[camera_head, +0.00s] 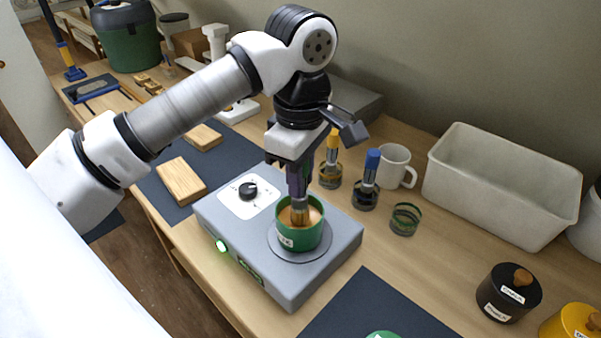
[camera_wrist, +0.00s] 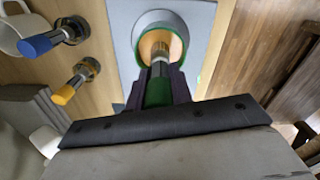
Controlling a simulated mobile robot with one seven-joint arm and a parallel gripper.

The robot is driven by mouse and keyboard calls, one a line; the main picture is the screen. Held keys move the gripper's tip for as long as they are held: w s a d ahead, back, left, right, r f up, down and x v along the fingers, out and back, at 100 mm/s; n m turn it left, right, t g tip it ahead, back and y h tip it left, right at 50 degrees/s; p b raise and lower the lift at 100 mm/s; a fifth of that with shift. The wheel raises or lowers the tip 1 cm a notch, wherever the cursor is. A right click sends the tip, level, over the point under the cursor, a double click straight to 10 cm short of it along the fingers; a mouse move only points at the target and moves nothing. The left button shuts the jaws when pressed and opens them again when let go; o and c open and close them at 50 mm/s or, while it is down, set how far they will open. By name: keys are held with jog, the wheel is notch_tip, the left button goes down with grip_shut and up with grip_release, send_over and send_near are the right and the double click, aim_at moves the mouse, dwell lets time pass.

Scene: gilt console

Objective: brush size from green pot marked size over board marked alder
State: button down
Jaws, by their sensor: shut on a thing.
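The green pot (camera_head: 311,240) stands on the round plate of a grey heater (camera_head: 330,265). It holds tan liquid, and its label is only partly readable. My gripper (camera_head: 299,182) is above the pot, shut on a brush (camera_head: 300,211) that points down into the pot. In the wrist view the brush's green handle (camera_wrist: 158,92) is between my fingers (camera_wrist: 160,85), with its lower end inside the pot's opening. How deep the bristles sit is hidden. Two pale wooden boards, one nearer (camera_head: 181,181) and one farther (camera_head: 203,137), lie on a dark mat (camera_head: 226,152). I cannot read any marking on them.
A yellow-handled brush (camera_head: 331,160) and a blue-handled brush (camera_head: 367,180) stand in jars right of my gripper. Beyond are a white mug (camera_head: 396,165), an empty glass (camera_head: 404,219) and a grey bin (camera_head: 500,185). A black lidded pot (camera_head: 507,294) stands front right. The heater's light is green.

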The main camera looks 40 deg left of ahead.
dwell(0.3)
jog(key=shift+r+p, duration=2.25)
jog(key=shift+r, duration=1.25)
jog(key=shift+f+b, duration=0.9)
jog(key=shift+b, duration=0.05)
jog(key=shift+a+r, duration=0.1)
